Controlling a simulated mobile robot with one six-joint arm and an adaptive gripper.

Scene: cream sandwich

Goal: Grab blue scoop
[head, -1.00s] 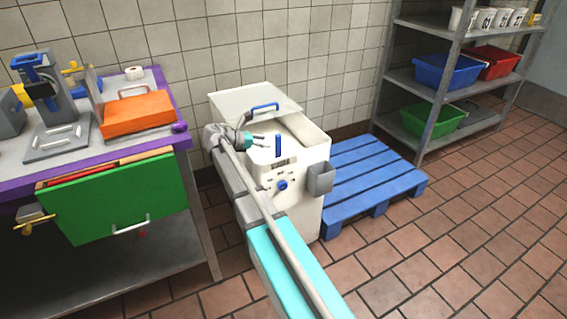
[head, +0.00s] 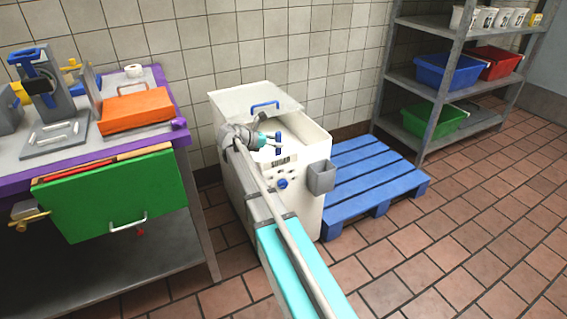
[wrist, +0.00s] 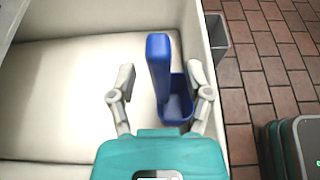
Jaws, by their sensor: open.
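The blue scoop (wrist: 158,52) stands handle-up inside the white bin (head: 310,185), against the pale interior. Its tray part shows at the handle's lower right in the wrist view. In the head view, the scoop (head: 279,142) is partly hidden by my gripper (head: 272,143). My gripper (wrist: 160,75) is open in the wrist view. One finger is left of the scoop and the other right of it, with a clear gap on the left. The right finger is close to the scoop's tray; I cannot tell if they touch.
The bin's lid (head: 243,101) with a blue handle is at the back of the bin. A grey holder (head: 322,177) hangs on its right side. A blue pallet (head: 365,180) lies to the right. A worktable with a green drawer (head: 115,195) stands left.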

